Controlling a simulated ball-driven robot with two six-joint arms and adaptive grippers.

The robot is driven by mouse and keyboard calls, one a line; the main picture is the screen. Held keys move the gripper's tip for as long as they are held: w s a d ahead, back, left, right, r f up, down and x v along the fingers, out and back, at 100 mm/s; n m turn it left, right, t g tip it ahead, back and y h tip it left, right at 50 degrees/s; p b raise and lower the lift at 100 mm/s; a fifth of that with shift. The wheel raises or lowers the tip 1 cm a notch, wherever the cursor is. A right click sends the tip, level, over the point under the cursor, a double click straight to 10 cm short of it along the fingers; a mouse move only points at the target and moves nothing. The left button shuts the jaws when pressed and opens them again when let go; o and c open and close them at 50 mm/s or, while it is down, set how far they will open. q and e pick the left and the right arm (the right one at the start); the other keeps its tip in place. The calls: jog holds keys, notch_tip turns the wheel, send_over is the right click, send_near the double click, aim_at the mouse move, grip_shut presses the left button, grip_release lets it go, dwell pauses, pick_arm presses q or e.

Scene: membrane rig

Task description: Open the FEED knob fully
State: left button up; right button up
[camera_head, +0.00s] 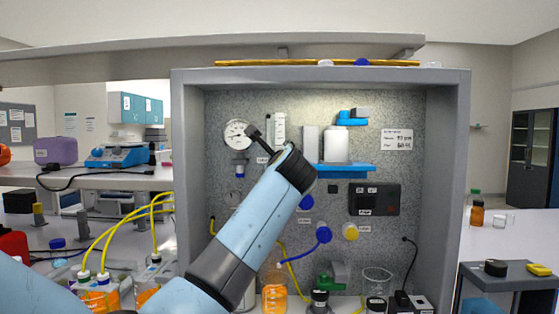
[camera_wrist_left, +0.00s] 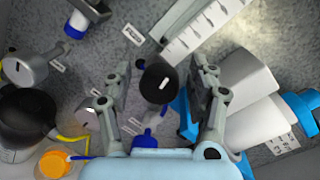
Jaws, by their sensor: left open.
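A round black knob (camera_wrist_left: 157,84) with a short white mark shows in the left wrist view, on the speckled grey panel. Its mark is tilted, with the upper end to the right. My left gripper (camera_wrist_left: 160,88) is open, with one finger on each side of this knob; I cannot tell whether either touches it. No FEED lettering is readable on the small labels near it. In the head view my left arm reaches up to the panel (camera_head: 385,160), right of the round gauge (camera_head: 236,134); its wrist hides the knob and most of the gripper. My right gripper is not in view.
A white block on a blue shelf (camera_head: 345,171) is close to the right of my left gripper. Blue (camera_head: 323,234) and yellow (camera_head: 350,231) parts sit lower on the panel. Bottles, a beaker (camera_head: 376,281) and tubing stand below. The grey frame (camera_head: 448,180) encloses the panel.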

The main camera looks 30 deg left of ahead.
pick_arm(q)
jog(key=c, duration=1.2)
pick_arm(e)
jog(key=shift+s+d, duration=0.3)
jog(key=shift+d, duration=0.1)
